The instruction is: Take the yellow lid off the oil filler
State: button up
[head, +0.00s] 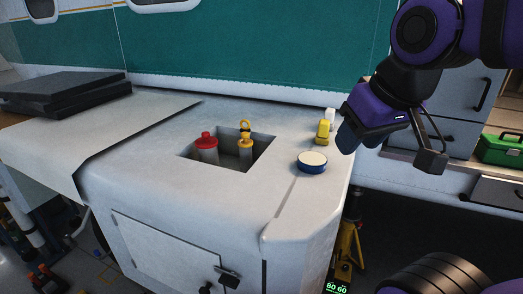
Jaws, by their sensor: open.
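The yellow lid (245,140), with a ring handle standing up on top, sits on a pale oil filler neck (245,156). The filler stands inside a square recess in the white top surface, and its lower part is hidden by the recess. My gripper (350,136) hangs at the right, above and apart from the surface, well to the right of the yellow lid. It is open, and I see nothing held in it. Its fingertips are partly hidden by their angle.
A red-capped neck (206,147) stands in the recess just left of the yellow lid. A round blue tin with a cream top (311,163) and a yellow-and-white item (323,131) sit right of the recess. Dark flat panels (60,95) lie at the left. The green wall rises behind.

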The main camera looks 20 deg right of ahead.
aim_at(245, 135)
jog(key=l+u, duration=0.35)
jog(key=l, duration=0.15)
jog(key=l+u, duration=0.4)
jog(key=l, duration=0.15)
jog(key=l+u, duration=0.35)
jog(key=l, duration=0.15)
